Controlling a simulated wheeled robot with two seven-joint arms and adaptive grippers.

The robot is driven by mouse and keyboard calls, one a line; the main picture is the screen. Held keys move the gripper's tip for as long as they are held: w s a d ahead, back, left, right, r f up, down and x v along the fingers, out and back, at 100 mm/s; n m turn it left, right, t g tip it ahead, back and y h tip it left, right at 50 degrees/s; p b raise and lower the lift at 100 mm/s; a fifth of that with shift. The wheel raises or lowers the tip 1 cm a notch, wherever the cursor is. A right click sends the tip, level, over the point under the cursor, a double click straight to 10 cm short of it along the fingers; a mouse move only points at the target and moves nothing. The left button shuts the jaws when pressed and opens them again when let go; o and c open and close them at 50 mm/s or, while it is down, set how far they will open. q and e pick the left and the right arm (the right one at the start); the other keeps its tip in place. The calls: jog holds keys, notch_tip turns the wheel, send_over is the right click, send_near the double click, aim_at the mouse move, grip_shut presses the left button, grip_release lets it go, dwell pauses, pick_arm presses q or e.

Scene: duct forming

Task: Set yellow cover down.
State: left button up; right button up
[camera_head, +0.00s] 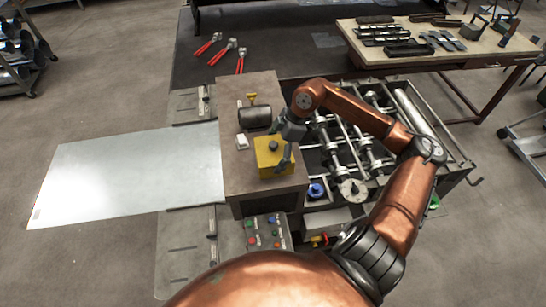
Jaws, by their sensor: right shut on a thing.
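The yellow cover (267,160) is a box-like piece with a dark round knob on top. It is at the right part of the brown machine top (236,185), and I cannot tell whether it rests on that surface or is just above it. My right gripper (283,151) reaches in from the right and is shut on the yellow cover, with its fingers at the knob and right side. My left gripper is not in view.
A dark cylinder (255,117) and a small white block (242,141) are on the machine top behind the cover. A metal sheet (125,175) extends left. Rollers (345,140) lie right. A button panel (267,233) is in front. Red-handled tools (229,47) lie behind.

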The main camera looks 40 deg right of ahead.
aim_at(281, 147)
jog(key=f, duration=0.1)
jog(key=f+p, duration=0.1)
jog(key=f, duration=0.1)
jog(key=shift+w+p, duration=0.25)
jog(key=shift+p, duration=0.15)
jog(key=shift+d+f, duration=0.1)
jog(key=shift+f, duration=0.2)
jog(key=o, duration=1.1)
jog(key=shift+o, duration=0.2)
jog(key=b+v, duration=0.3)
jog(key=v, duration=0.7)
jog(key=shift+s+d+r+b, duration=0.1)
jog(key=shift+d+r+b, duration=0.05)
jog(key=shift+r+b, duration=0.15)
jog(key=shift+s+d+r, duration=0.1)
jog(key=shift+d+r, duration=0.05)
jog(key=shift+r, duration=0.5)
